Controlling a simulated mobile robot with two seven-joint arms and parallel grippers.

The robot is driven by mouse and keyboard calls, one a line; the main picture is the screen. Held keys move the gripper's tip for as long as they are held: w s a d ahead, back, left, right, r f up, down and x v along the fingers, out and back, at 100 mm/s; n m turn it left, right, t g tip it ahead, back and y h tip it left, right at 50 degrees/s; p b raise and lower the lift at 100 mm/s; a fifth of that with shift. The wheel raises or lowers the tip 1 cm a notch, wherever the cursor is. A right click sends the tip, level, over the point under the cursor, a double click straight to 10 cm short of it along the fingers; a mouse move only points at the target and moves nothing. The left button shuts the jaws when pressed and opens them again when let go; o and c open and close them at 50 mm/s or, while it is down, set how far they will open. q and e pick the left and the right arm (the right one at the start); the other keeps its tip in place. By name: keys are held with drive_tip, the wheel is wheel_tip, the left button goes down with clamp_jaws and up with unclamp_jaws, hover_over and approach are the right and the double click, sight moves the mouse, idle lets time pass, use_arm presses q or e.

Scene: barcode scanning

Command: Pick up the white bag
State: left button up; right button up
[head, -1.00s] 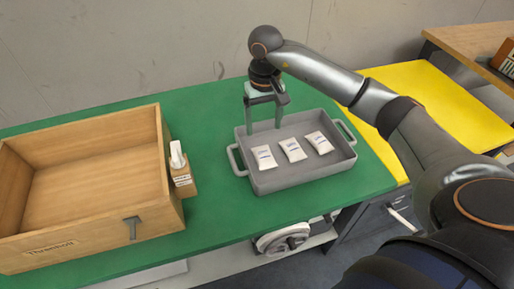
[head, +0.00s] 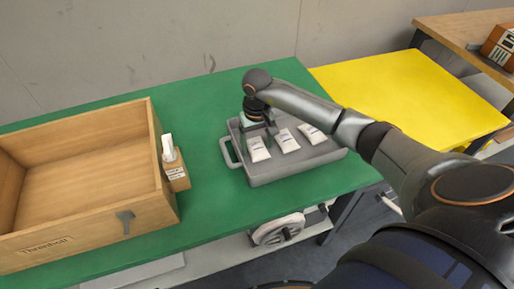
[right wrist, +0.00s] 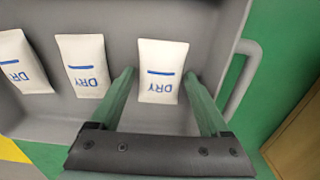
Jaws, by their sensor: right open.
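Three white bags lie in a row in the grey tray (head: 262,182): a left bag (head: 258,149), a middle bag (head: 285,141) and a right bag (head: 312,134). My right gripper (head: 258,135) is low over the tray, just behind the left bag. In the right wrist view its green fingers (right wrist: 158,73) are open and appear on either side of that bag (right wrist: 162,70), which shows blue "DRY" print. The middle bag (right wrist: 83,66) is beside the left finger there. I cannot tell whether the fingers touch anything. My left gripper is out of view.
A large wooden box (head: 95,210) stands on the left of the green table (head: 215,205). A small wooden block with a white device (head: 170,155) is beside the box. The tray has raised walls and a side handle (head: 227,153). A yellow surface (head: 410,95) is at the right.

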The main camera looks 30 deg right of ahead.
drive_tip(key=shift+c, duration=0.2)
drive_tip(key=c, duration=1.1)
drive_tip(key=shift+r, duration=0.1)
